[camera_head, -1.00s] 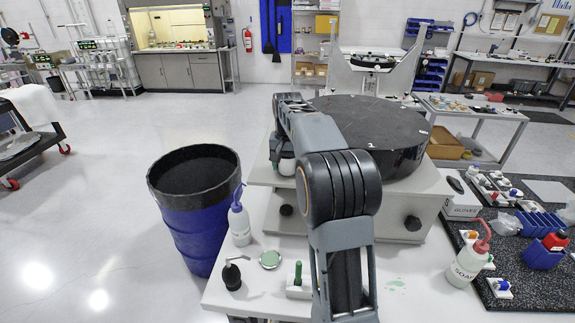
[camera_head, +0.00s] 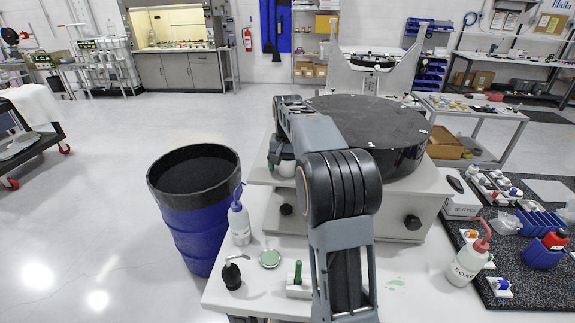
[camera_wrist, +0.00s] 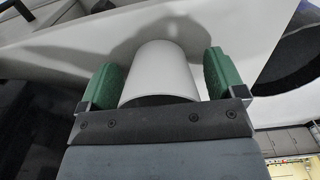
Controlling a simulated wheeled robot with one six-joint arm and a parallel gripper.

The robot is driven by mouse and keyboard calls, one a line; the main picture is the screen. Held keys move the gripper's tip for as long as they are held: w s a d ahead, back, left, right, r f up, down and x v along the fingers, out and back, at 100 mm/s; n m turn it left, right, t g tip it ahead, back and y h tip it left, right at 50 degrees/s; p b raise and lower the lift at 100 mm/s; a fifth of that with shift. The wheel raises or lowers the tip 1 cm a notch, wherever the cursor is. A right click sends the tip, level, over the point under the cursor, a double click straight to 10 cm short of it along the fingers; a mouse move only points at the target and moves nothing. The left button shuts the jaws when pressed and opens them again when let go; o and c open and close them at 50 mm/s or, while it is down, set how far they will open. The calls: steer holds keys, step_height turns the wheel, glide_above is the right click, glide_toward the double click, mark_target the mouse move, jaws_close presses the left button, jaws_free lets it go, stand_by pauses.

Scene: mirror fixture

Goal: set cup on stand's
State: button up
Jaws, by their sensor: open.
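In the wrist view a plain white cup (camera_wrist: 160,75) stands between the two green-padded fingers of my gripper (camera_wrist: 163,66). The fingers are open, with a narrow gap on each side of the cup. In the head view the cup (camera_head: 287,167) is partly hidden below my arm, at the left end of the white stand (camera_head: 340,212). The stand carries a large black disc (camera_head: 370,120). In the wrist view the cup is close to a pale surface behind it; I cannot tell whether it rests on it.
A blue drum (camera_head: 197,225) stands left of the bench. A black mat (camera_head: 535,295) with small items lies right.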

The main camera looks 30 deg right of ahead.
step_height(320, 180, up, 12)
steer(key=p, duration=0.1)
steer(key=s+a+n+t, duration=0.1)
steer(key=s+a+n, duration=0.1)
steer(key=s+a, duration=0.35)
steer(key=s+a+f+n+t, duration=0.2)
steer(key=s+a+f, duration=0.2)
steer(key=s+f, duration=0.2)
steer(key=s+a+f+n+t, duration=0.1)
steer(key=s+a+f, duration=0.3)
steer(key=s, duration=0.7)
step_height(320, 180, down, 3)
steer(key=shift+s+a+r+n+t, duration=0.15)
steer(key=shift+a+n+t, duration=0.25)
steer(key=shift+n, duration=0.4)
